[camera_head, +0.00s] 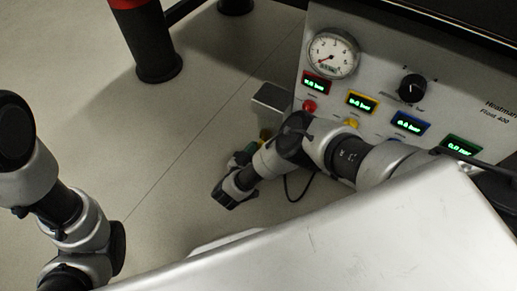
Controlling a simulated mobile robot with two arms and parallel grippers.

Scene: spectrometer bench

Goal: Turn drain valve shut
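My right arm reaches in from the right across the front of the grey panel. Its gripper (236,186) is dark and points down and to the left, low over the floor. I cannot make out whether its fingers are apart or hold anything. Just behind the gripper, small green (243,155) and yellow (265,134) parts show, partly hidden by the arm. I cannot tell whether either belongs to the drain valve, and no valve handle is clearly visible. My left arm stands at the left edge; its gripper is not in view.
The panel (450,92) carries a round gauge (333,54), a black knob (412,88), coloured displays and buttons. A grey box (271,99) juts out at its left. A black-and-red post (155,50) stands behind. A large pale surface fills the lower right. Floor at left is clear.

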